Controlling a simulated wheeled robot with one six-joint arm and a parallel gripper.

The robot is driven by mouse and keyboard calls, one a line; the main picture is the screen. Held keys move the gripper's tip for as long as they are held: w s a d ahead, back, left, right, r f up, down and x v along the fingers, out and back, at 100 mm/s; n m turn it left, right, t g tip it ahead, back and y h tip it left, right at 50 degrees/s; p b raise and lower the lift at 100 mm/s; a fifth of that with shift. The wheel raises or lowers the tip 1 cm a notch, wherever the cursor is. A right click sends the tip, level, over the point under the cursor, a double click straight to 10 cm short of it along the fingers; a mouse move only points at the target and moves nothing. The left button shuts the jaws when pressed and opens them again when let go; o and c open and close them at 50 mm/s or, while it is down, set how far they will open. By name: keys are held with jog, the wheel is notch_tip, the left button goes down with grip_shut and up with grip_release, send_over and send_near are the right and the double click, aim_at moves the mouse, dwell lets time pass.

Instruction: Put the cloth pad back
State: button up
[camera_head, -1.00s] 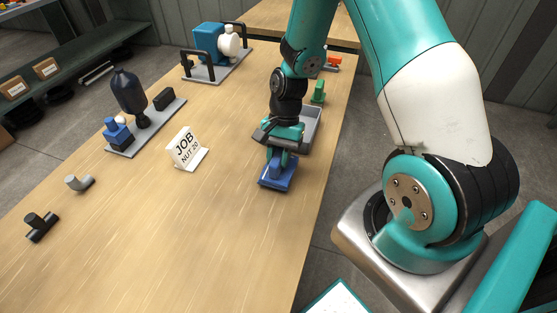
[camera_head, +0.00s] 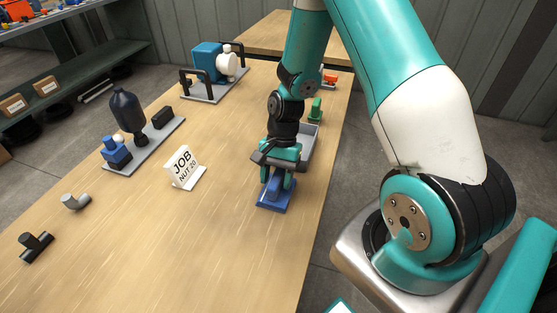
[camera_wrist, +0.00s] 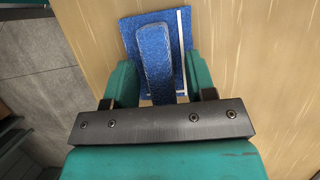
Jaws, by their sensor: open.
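The cloth pad (camera_head: 272,198) is a flat blue piece with a raised blue grip on top. It lies on the wooden table near its right edge, in front of a grey tray. It also shows in the wrist view (camera_wrist: 130,38), with a pale strip along its right side. My gripper (camera_head: 277,182) is open just above the pad, its fingers apart on either side of the raised grip. In the wrist view my gripper (camera_wrist: 160,90) has a visible gap on each side of the grip. The pad's near end is hidden behind the gripper body.
The grey tray (camera_head: 307,150) stands behind my gripper, with a green part (camera_head: 315,108) beyond. A white JOB sign (camera_head: 183,167) stands to the left. The front table is clear.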

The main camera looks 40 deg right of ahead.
jog(key=v, duration=1.1)
jog(key=s+a+r+n+t, duration=0.1)
jog(key=s+a+r+n, duration=0.2)
jog(key=a+r+n, duration=0.3)
jog(key=s+a+r+n+t, duration=0.1)
jog(key=s+a+r+n, duration=0.3)
jog(key=a+r, duration=0.25)
jog(key=s+a+r+n, duration=0.3)
jog(key=s+a+n, duration=0.4)
jog(key=s, duration=0.3)
jog(key=shift+s+r+n+t, duration=0.2)
jog(key=shift+r+n+t, duration=0.15)
jog(key=shift+n, duration=0.35)
